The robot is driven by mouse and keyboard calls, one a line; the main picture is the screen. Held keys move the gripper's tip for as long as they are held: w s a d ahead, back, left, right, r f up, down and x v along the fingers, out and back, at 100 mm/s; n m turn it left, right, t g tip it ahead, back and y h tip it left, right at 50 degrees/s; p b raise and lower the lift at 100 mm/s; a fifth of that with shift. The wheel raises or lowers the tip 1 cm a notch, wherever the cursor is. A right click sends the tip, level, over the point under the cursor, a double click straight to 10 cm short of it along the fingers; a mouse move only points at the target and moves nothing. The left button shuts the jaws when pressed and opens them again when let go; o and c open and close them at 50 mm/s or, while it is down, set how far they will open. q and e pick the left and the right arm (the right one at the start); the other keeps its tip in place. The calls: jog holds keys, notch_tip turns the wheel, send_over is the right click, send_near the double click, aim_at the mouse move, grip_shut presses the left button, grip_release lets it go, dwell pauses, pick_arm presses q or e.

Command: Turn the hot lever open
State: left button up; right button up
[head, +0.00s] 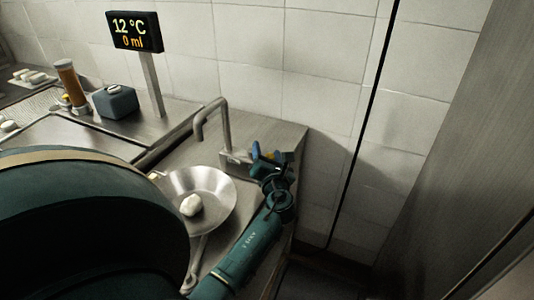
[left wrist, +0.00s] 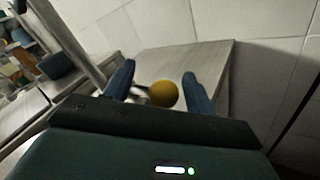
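A metal tap with a curved spout (head: 213,112) stands behind the pan at the back of the counter. My left gripper (head: 268,154) is at the right side of the tap's base, its blue fingers around the lever area. In the left wrist view, a yellow ball knob (left wrist: 163,93) shows between the two fingers of the left gripper (left wrist: 159,70). The fingers are apart, with a visible gap on the left of the knob. The lever's stem is mostly hidden, and no hot marking shows. A display (head: 135,31) reads 12 °C and 0 ml. My right gripper is not in view.
A steel pan (head: 221,190) with a white lump (head: 190,205) in it stands below the spout, close to my left arm. A tiled wall (head: 300,60) is behind the tap. A dark box (head: 115,103) and a brown cylinder (head: 70,80) stand at the left.

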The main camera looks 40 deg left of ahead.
pick_arm(q)
jog(key=shift+f, duration=0.15)
grip_shut()
dwell(0.4)
